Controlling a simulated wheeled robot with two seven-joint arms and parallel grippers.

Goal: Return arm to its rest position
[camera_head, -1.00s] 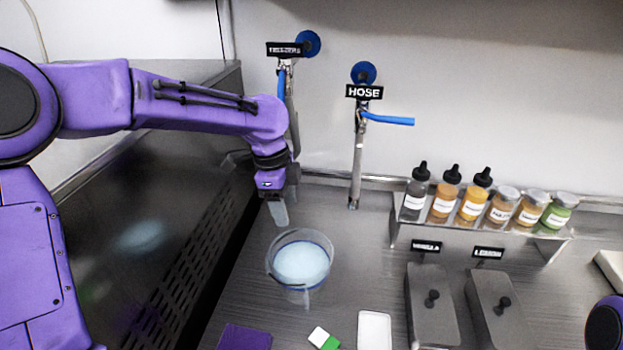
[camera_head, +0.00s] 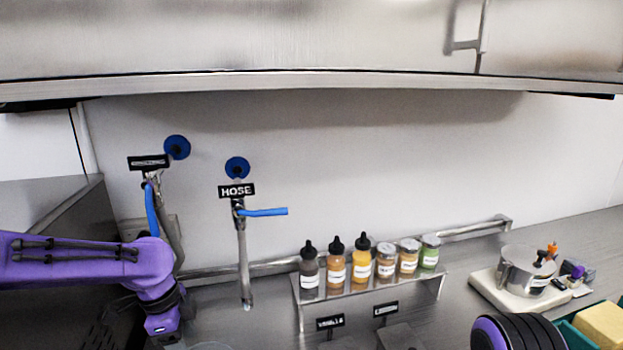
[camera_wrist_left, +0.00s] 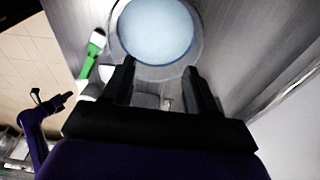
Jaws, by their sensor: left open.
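My left arm comes in from the left in the head view, its wrist (camera_head: 163,312) bent downward below the blue-handled tap. The fingers are mostly cut off by the lower edge there. In the left wrist view my left gripper (camera_wrist_left: 160,88) is open with nothing between its fingers. A round clear container with pale bluish contents (camera_wrist_left: 155,32) lies beyond the fingertips; only a sliver of its rim (camera_head: 210,346) shows in the head view. A purple and dark arm part (camera_wrist_left: 40,125), apparently my right arm, shows at the left of the wrist view; its jaw state is unclear.
The HOSE tap (camera_head: 242,255) and another tap (camera_head: 152,210) hang near my left wrist. A bottle rack (camera_head: 340,295) stands mid-counter. A steel pot (camera_head: 525,272) sits at right. A green and white tool (camera_wrist_left: 92,55) lies beside the container. Cabinets (camera_head: 250,40) hang above.

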